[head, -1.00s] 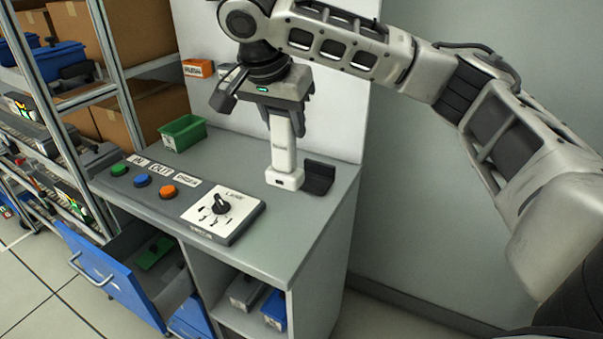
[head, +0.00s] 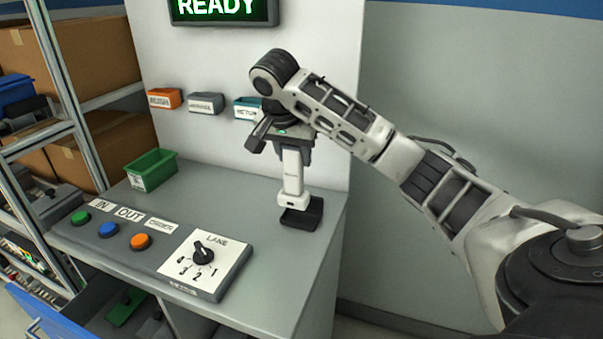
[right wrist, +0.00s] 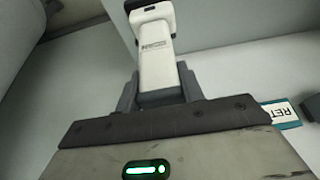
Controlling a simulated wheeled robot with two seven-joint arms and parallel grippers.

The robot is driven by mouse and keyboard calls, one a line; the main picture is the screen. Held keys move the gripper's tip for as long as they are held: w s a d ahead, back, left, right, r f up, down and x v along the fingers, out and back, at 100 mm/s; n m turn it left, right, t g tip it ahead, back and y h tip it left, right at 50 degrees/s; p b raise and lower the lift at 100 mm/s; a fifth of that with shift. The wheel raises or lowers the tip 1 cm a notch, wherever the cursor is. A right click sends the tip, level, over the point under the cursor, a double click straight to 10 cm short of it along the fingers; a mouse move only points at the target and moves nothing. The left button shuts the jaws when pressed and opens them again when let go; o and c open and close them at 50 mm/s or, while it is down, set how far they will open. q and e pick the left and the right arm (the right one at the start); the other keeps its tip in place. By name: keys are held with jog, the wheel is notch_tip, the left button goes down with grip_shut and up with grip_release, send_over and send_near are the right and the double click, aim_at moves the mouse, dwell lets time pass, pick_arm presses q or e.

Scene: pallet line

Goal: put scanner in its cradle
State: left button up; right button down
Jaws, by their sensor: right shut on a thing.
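The scanner (head: 292,175) is white and hangs upright, with its wider end down. My right gripper (head: 292,150) is shut on its upper part. The cradle (head: 302,214) is a small black holder on the grey counter near its right edge. The scanner's lower end overlaps the cradle in the head view; I cannot tell whether it rests in it or is just above. In the right wrist view the scanner (right wrist: 155,65) runs out from between the fingers, with a dark shape at its far end. My left gripper is not in view.
A green bin (head: 152,170) stands at the counter's back left. Green, blue and orange buttons and a lane dial (head: 203,253) are at the front. Small labelled bins (head: 205,103) hang on the white panel behind. An open blue drawer (head: 45,318) is below left.

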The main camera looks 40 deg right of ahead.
jog(key=shift+d+f+b, duration=0.3)
jog(key=shift+d+f, duration=0.6)
jog(key=shift+f, duration=0.15)
pick_arm(q)
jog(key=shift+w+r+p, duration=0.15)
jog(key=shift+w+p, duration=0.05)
jog(key=shift+p, duration=0.1)
pick_arm(e)
jog(key=x, duration=0.3)
jog(key=shift+s+a+f, duration=0.15)
jog(key=shift+a+f, duration=0.05)
jog(key=shift+f, duration=0.3)
jog(key=c, duration=0.9)
grip_release()
